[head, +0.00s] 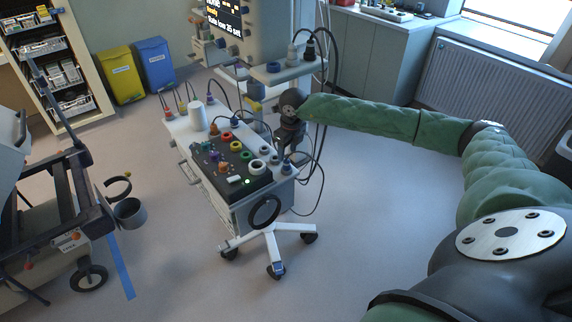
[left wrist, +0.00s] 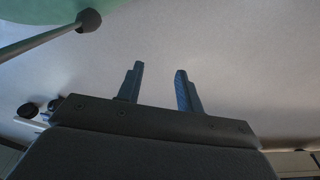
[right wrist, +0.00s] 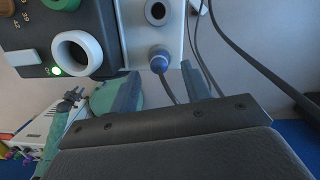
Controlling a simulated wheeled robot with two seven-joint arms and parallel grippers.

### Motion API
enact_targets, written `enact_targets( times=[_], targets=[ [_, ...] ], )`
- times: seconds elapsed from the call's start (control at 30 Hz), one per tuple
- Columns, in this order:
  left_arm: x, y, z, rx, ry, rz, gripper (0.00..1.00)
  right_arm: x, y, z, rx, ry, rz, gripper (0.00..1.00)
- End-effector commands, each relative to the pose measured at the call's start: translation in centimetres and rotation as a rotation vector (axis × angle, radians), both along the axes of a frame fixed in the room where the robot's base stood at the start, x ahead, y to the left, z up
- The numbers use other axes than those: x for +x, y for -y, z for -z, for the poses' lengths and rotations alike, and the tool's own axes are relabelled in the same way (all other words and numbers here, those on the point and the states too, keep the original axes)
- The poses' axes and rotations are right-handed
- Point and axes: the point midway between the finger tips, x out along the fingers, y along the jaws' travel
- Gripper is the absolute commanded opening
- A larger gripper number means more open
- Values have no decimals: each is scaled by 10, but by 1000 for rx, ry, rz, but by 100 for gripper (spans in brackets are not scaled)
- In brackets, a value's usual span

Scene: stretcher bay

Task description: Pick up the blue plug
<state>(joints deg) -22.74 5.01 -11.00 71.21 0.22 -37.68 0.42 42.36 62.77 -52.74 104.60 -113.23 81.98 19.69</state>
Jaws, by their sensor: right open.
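The blue plug (head: 286,168) is at the near right corner of the cart's top in the head view. In the right wrist view the blue plug (right wrist: 159,62) sits upright on the pale panel, its cable running down between my fingers. My right gripper (head: 288,143) is just above it in the head view. In the right wrist view the right gripper (right wrist: 160,80) is open and empty, with the plug lined up between its fingertips; I cannot tell how far beyond them. My left gripper (left wrist: 160,70) is open and empty, seen only in the left wrist view.
The cart (head: 240,205) carries a dark panel of coloured sockets (head: 228,160) and a white cylinder (head: 197,119). Another dark blue-capped plug (head: 210,99) stands at its back. Cables loop beside my right gripper. A monitor stand is behind; a stretcher (head: 60,215) is left. Floor is clear at right.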

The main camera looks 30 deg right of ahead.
Motion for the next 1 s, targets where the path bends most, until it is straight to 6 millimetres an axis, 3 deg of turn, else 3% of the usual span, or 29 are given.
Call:
enact_targets(
  times=[0.27,0.6,0.93,1.0],
  targets=[
    [-16,-15,20,11,15,8,36,-1,-2,15,1,-2,0,47],
    [-51,-27,39,18,8,12,36,1,-4,44,2,-2,0,47],
    [-56,-29,43,19,5,12,36,1,-4,50,1,1,0,47],
    [-56,-29,43,19,5,12,36,1,-3,50,1,1,0,38]
  ],
)
